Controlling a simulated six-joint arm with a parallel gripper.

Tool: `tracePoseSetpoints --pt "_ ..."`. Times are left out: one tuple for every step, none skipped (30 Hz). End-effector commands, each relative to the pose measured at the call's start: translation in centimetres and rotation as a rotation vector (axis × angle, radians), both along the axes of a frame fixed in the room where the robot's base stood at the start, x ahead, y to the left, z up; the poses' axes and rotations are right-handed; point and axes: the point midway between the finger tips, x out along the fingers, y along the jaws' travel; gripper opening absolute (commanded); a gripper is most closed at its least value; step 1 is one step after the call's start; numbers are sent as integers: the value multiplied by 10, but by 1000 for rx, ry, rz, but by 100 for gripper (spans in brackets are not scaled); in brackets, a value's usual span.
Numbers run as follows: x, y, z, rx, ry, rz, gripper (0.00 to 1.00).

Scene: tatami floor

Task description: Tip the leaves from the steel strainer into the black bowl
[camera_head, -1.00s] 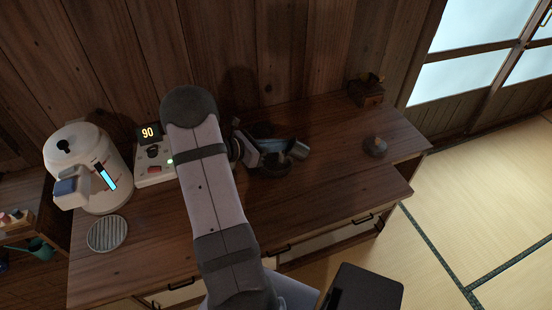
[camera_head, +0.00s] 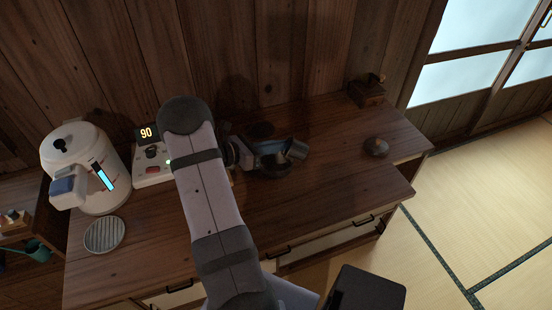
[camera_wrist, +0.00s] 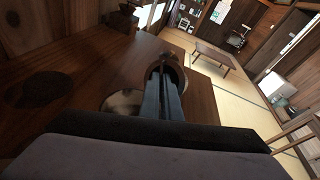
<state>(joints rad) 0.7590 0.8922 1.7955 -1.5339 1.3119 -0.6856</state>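The steel strainer (camera_head: 297,149) is a small grey cup. It is tilted on its side, just right of and above the black bowl (camera_head: 275,166) in the head view. My gripper (camera_head: 272,147) is shut on the strainer's handle end, over the bowl's back edge. In the wrist view the fingers (camera_wrist: 163,100) run close together to the strainer (camera_wrist: 166,68). A pale round shape beside the fingers, partly hidden by them, appears to be the bowl (camera_wrist: 118,101). I cannot make out leaves clearly in either the strainer or the bowl.
A white kettle (camera_head: 85,165) and a control box reading 90 (camera_head: 153,165) stand at the left. A round slatted tray (camera_head: 104,235) lies in front. A small brown round pot (camera_head: 376,146) and a wooden box (camera_head: 367,92) are at the right. The front right desktop is clear.

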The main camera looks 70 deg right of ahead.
Motion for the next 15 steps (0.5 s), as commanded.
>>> tracePoseSetpoints --pt "1 0 -1 -2 8 1 0" --pt "1 0 -1 -2 12 0 0" --pt "1 0 -1 -3 18 0 0" --pt "1 0 -1 -4 22 0 0" --pt "1 0 -1 -5 27 0 0" --pt "1 1 -2 -6 32 0 0" --pt "2 1 -2 -7 36 0 0" --pt "2 1 -2 -8 40 0 0" --pt "2 1 -2 -10 45 0 0" --pt "2 1 -2 -11 49 -1 0" --pt "2 1 -2 -13 53 -2 0" --pt "3 1 -2 -14 58 -1 0" --pt "3 1 -2 -15 62 -2 0" --pt "3 1 -2 -15 66 -3 0" --pt "4 1 -2 -16 70 -1 0"
